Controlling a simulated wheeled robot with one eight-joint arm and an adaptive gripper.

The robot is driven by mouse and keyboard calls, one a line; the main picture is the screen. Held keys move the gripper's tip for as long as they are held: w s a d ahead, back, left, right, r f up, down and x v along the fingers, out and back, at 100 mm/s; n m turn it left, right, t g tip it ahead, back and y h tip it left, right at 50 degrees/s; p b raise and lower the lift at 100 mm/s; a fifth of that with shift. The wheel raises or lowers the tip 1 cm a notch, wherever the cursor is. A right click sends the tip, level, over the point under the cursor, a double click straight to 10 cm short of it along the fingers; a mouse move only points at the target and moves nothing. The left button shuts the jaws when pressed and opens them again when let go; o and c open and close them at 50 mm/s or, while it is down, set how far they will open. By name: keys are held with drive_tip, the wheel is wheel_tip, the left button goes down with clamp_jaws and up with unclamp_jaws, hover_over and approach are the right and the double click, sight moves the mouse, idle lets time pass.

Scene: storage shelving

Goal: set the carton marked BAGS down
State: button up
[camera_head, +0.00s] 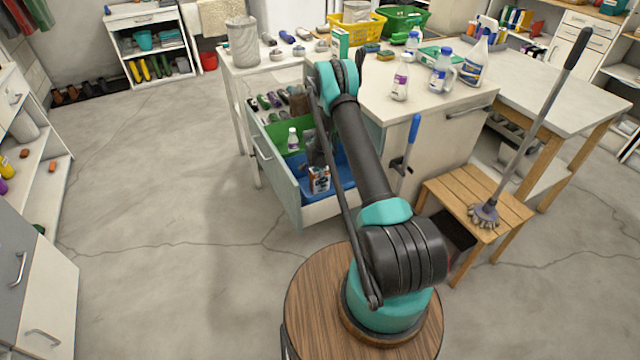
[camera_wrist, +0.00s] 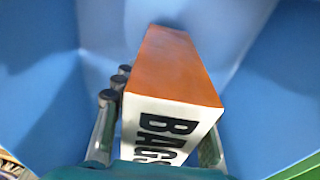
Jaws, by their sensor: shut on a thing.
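The carton marked BAGS (camera_wrist: 175,75), with an orange side and a white face with black letters, fills the middle of the wrist view. My gripper (camera_wrist: 160,115) is shut on it, with the left finger along its side and the right finger mostly hidden behind it. The carton is inside or just above a blue bin (camera_wrist: 45,40), and I cannot tell whether it touches the floor of the bin. In the head view my gripper (camera_head: 316,148) reaches down into the open drawer over the blue bin (camera_head: 343,175), and my arm hides part of the bin.
A printed box (camera_head: 319,180) shows at the blue bin's front; I cannot tell whether it is the held carton. A green bin (camera_head: 272,133) with a white bottle (camera_head: 293,139) lies behind. The drawer front (camera_head: 273,170) stands out over clear floor. Bottles stand on the worktop (camera_head: 440,100).

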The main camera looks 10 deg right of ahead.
drive_tip(key=shift+f, duration=0.8)
drive_tip(key=o, duration=1)
drive_tip(key=shift+f, duration=0.1)
